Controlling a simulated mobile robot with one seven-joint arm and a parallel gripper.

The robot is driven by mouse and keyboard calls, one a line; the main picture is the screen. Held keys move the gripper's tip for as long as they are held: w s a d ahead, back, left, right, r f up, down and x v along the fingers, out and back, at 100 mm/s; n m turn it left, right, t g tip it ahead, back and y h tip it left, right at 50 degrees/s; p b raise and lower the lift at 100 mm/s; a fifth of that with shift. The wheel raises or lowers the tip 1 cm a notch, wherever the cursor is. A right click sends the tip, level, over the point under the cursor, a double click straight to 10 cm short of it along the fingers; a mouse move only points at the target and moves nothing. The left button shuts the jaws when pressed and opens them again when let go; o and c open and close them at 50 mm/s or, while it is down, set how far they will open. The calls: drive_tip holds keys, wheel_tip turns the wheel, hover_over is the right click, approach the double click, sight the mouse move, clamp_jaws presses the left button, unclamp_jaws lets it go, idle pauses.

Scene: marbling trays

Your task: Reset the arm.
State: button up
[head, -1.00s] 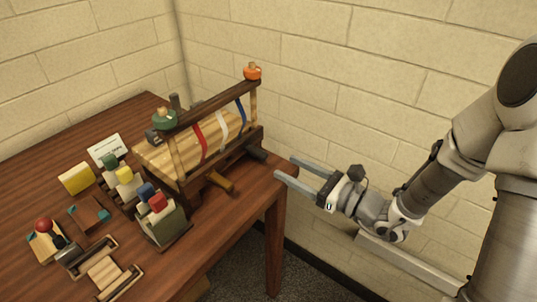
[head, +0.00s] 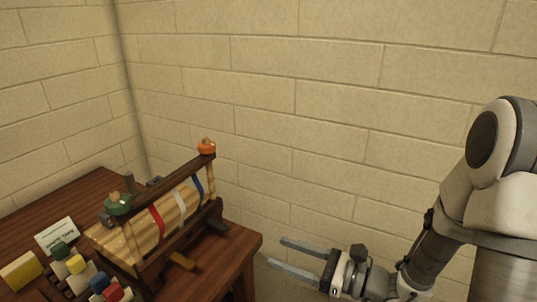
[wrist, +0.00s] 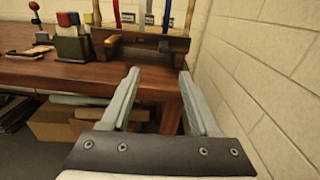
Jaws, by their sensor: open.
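My gripper (head: 292,257) is open and empty, off the right end of the wooden table (head: 245,248) in the head view. In the wrist view my gripper (wrist: 157,90) shows two grey fingers spread apart, with nothing between them, pointing towards the table's edge (wrist: 75,76). My arm reaches in from the right side of the head view, in front of the wall. The fingers look apart from the table and its items.
A wooden rack (head: 190,190) with red, white and blue bands stands on the table, with green and orange knobs on top. Colour-topped bottles (head: 75,263) and a white card (head: 57,235) sit left. Boxes (wrist: 65,122) lie under the table. Block walls (head: 300,100) stand behind.

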drive_tip(key=s+d+r+n+g+h, duration=0.2)
drive_tip(key=s+n+g+h, duration=0.25)
drive_tip(key=s+n, duration=0.3)
drive_tip(key=s+d+r+n+g+h, duration=0.2)
drive_tip(key=s+n+g+h, duration=0.1)
drive_tip(key=s+n+h, duration=0.5)
drive_tip(key=w+d+r+n+t+h, duration=0.2)
drive_tip(key=d+r+n+t+h, duration=0.2)
drive_tip(key=d+r+n+t, duration=0.45)
wheel_tip(320, 180, up, 11)
drive_tip(key=d+m+g+p, duration=0.1)
drive_tip(key=m+p, duration=0.1)
drive_tip(key=p, duration=1)
drive_tip(key=shift+d+f+g, duration=0.15)
drive_tip(key=shift+d+g, duration=0.25)
drive_tip(key=shift+a, duration=0.1)
